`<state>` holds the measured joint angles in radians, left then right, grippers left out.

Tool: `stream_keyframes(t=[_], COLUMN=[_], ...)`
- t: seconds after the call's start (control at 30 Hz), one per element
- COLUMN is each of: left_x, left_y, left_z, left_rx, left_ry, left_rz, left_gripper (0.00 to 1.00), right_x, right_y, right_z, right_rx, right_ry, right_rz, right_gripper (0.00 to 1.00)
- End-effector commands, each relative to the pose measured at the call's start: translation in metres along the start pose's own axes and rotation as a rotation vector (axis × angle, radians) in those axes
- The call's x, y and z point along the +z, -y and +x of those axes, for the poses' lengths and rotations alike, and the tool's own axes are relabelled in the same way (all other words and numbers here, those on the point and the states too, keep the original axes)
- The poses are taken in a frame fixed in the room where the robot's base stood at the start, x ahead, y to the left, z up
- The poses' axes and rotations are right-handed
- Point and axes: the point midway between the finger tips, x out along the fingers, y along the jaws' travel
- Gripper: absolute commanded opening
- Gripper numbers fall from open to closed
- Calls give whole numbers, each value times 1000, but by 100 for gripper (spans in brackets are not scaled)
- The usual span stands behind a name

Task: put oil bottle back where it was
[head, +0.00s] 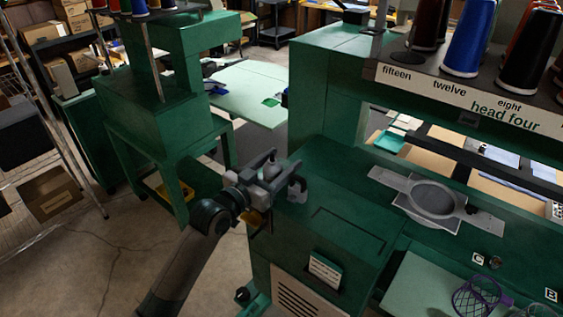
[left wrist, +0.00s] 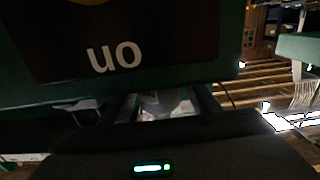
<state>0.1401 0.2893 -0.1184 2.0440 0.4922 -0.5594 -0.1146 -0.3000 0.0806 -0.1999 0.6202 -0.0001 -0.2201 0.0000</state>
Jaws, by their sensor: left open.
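My left gripper (head: 280,175) is open at the left end of the large green embroidery machine (head: 335,215), near its top edge. A small grey rounded piece (head: 298,188) shows beside the fingers; I cannot tell whether it is the oil bottle or part of the gripper. I cannot clearly make out the oil bottle in either view. The left wrist view shows a dark sign with white letters (left wrist: 115,57) on a green face close by. A pale shape (left wrist: 165,103) there is too dark to name. My right gripper is not in view.
A grey hoop (head: 433,198) lies on the machine's right part. A purple mesh cup (head: 478,297) is at the lower right. Thread cones (head: 468,40) stand above. Another green machine (head: 160,95) is at the left. The floor (head: 120,240) between is clear.

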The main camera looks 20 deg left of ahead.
Motion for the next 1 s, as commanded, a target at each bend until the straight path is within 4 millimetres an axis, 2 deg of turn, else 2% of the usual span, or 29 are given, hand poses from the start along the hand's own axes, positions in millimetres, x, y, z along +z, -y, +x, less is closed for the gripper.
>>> stream_keyframes(t=[0.17, 0.6, 0.8, 1.0], left_x=[3, 3, 1, 0], left_y=[0, 0, 0, 0], left_z=[-22, -96, -112, -114], left_rx=[0, 0, 0, 0], left_ry=[0, 2, 1, 0], left_rz=[2, 2, 1, 1], left_gripper=[56, 56, 56, 56], right_x=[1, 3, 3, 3], right_y=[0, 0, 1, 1], right_z=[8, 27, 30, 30], right_rx=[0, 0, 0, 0], right_ry=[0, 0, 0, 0], right_rz=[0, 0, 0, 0], right_gripper=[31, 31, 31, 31])
